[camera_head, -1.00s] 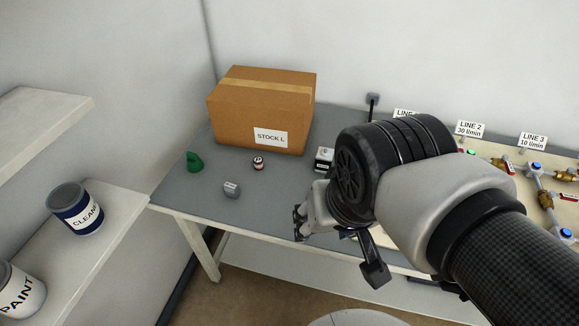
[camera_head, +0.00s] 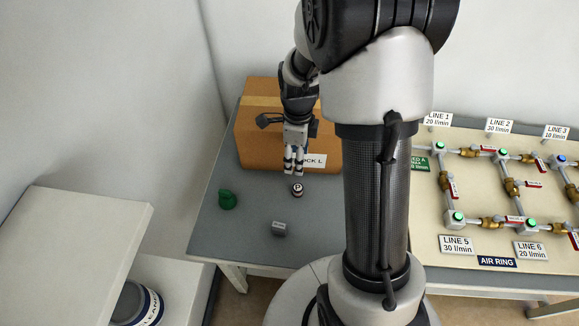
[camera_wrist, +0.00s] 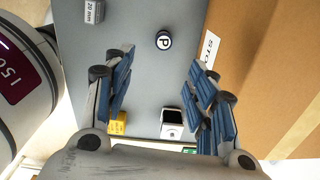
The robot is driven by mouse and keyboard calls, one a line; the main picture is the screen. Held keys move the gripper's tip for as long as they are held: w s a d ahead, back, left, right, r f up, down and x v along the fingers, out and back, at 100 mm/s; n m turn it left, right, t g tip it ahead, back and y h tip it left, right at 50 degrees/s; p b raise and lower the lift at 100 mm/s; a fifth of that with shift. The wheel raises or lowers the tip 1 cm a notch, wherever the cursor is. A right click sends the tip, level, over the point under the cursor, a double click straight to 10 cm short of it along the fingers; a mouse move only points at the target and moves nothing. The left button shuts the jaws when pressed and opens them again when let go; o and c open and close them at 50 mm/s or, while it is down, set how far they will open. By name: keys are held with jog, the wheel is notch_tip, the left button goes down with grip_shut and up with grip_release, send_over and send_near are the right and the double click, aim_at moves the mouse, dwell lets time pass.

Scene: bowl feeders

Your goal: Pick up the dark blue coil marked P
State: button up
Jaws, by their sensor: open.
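The coil marked P (camera_head: 297,190) is a small, dark, round piece standing on the grey table in front of the cardboard box. In the wrist view it is a dark disc (camera_wrist: 163,40) with a white top and a letter P. My gripper (camera_head: 293,170) points down just behind the coil in the head view, apart from it. In the wrist view my gripper (camera_wrist: 161,62) is open and empty, its blue-padded fingers apart, with the coil seen beyond the fingertips, roughly centred between them.
The cardboard box (camera_head: 262,125) stands close behind my gripper. A green piece (camera_head: 227,200) and a grey block (camera_head: 279,229) stand nearby. A pipe panel (camera_head: 425,220) lies to the right.

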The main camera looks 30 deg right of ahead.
jog(key=b, duration=0.4)
send_near(298, 187)
jog(key=f, duration=0.2)
jog(key=a+f, duration=0.1)
jog(key=f, duration=0.2)
jog(key=shift+s, duration=0.1)
jog(key=shift+d+f+b, duration=0.25)
jog(key=shift+f+b, duration=0.35)
jog(key=shift+f, duration=0.75)
jog(key=shift+d+f+b, duration=0.2)
jog(key=shift+f+b, duration=0.35)
jog(key=shift+f, duration=0.75)
jog(key=shift+c, duration=0.2)
jog(key=c, duration=1.1)
